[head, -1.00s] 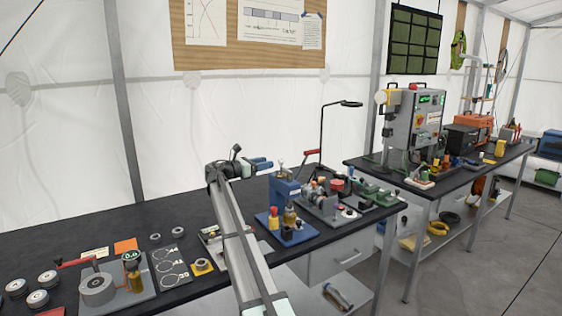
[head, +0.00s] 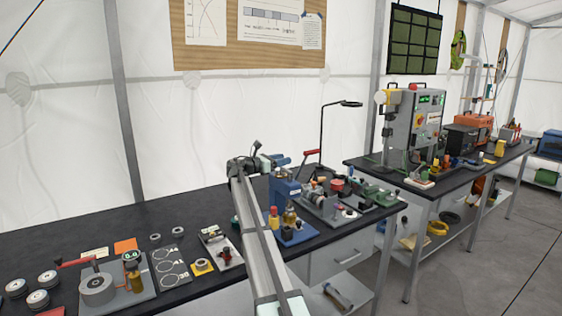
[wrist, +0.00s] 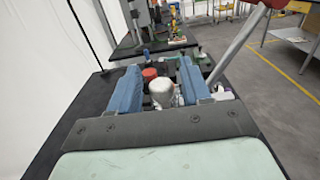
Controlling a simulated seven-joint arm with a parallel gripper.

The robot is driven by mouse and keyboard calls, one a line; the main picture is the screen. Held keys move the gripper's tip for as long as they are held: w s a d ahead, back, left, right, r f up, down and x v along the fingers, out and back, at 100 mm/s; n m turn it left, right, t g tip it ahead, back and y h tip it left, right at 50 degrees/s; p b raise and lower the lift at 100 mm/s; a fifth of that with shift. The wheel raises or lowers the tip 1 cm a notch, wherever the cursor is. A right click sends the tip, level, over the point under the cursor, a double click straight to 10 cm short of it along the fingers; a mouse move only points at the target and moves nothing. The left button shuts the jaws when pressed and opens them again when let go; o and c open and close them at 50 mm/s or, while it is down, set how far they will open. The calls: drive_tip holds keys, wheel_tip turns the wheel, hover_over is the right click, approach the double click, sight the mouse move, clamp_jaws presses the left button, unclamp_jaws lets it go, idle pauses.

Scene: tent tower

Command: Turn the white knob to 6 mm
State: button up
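My gripper (head: 283,162) is in the air above the bench, at the blue press. In the wrist view its two blue fingers (wrist: 159,75) are apart, with no object visibly held. A pale, rounded cylinder (wrist: 162,93) shows between and below the fingers, beside a red round top (wrist: 150,74). I cannot tell whether this pale cylinder is the white knob. In the head view, small whitish parts (head: 350,214) sit at the front of the grey fixture (head: 322,207). No 6 mm marking is readable.
The blue press (head: 284,192) and its red-handled lever (head: 312,152) stand close to my gripper. A black lamp (head: 322,125) rises behind the fixture. The black bench top (head: 70,225) has free room at the back left.

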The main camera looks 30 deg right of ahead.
clamp_jaws()
drive_tip(key=shift+w+g, duration=0.1)
drive_tip(key=shift+g, duration=0.2)
drive_tip(key=shift+w+m+g, duration=0.1)
drive_tip(key=shift+m+g, duration=0.6)
drive_tip(key=shift+g, duration=0.1)
drive_tip(key=m+g, duration=0.2)
drive_tip(key=g, duration=0.1)
drive_tip(key=shift+y, duration=0.4)
drive_tip(key=shift+m+g+y, duration=0.7)
drive_tip(key=shift+m+g, duration=0.3)
drive_tip(key=shift+g, duration=0.4)
drive_tip(key=shift+m+g+y, duration=0.7)
drive_tip(key=shift+m+g, duration=0.3)
drive_tip(key=shift+g, duration=0.4)
drive_tip(key=shift+s+g, duration=0.2)
drive_tip(key=shift+g, duration=0.1)
